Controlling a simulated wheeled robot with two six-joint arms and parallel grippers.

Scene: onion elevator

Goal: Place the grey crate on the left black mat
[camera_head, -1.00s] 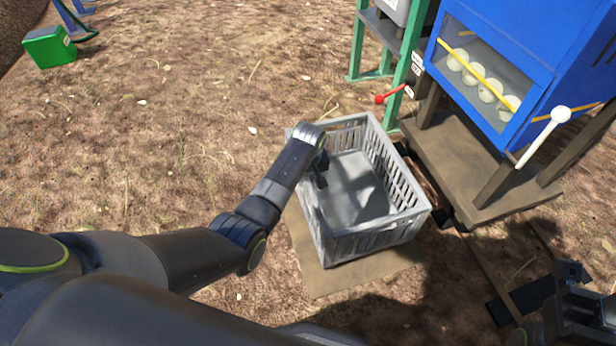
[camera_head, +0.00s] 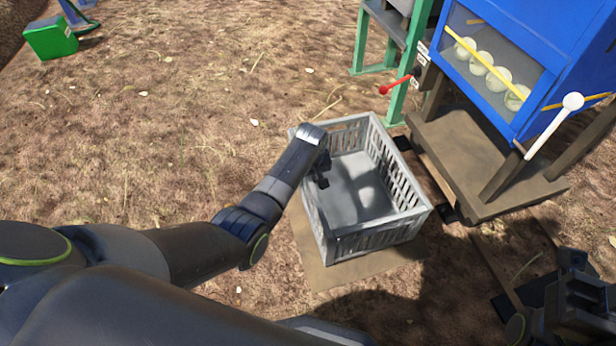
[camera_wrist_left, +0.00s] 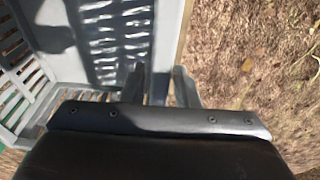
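The grey crate (camera_head: 372,243) is a slatted, open-topped box and looks empty. It is over a flat brown board (camera_head: 316,280); whether it touches the board is unclear. My left gripper (camera_head: 322,172) is at the crate's left wall. In the left wrist view, the fingers of my left gripper (camera_wrist_left: 160,85) straddle the crate's wall (camera_wrist_left: 168,30) and appear closed on it. Small black pads (camera_head: 447,213) show on the ground right of the crate; I cannot tell which is the left mat. My right gripper (camera_head: 585,305) is partly visible at the bottom right, its fingers unclear.
A blue machine (camera_head: 575,50) with pale round things behind its window stands on a wooden platform (camera_head: 470,165) at the right. A green frame (camera_head: 397,100) with a red handle (camera_head: 397,85) is behind the crate. A green box (camera_head: 50,38) is far left. Open ground lies left.

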